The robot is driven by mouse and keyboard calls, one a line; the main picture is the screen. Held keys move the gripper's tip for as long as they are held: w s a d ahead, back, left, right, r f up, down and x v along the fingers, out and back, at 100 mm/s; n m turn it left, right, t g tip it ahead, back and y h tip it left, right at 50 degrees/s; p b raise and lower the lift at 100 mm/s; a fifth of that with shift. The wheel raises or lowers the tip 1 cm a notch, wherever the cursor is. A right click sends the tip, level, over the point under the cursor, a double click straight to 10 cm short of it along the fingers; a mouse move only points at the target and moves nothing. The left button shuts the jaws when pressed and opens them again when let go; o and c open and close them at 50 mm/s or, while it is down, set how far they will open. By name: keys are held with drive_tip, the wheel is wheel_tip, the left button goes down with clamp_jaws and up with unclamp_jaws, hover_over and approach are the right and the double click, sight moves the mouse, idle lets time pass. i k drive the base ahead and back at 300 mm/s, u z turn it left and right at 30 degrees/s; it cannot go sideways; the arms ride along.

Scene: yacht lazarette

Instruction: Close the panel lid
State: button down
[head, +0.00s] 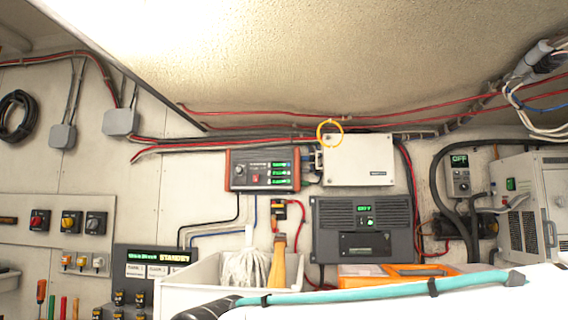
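A white flat panel (372,163), which may be the lid, is on the back wall right of centre, face towards me. Metal hinge-like or connector parts (317,160) show at its left edge, beside a dark control unit (262,171) with red-brown ends and green displays. A yellow ring (330,121) stands at the panel's top left edge. I cannot tell whether the panel is open or shut, or what is behind it. My gripper is not in view.
Below are a black vented unit (363,228), a white bin (205,273) holding a mop head (244,265) and an orange-handled tool (278,262), and an orange case (398,272). A grey-white machine (522,215) and hoses crowd the right. Red cables run above the panel.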

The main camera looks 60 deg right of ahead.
sight(360, 159)
drive_tip(key=u, duration=0.4)
drive_tip(key=i, duration=0.55)
drive_tip(key=z, duration=1.6)
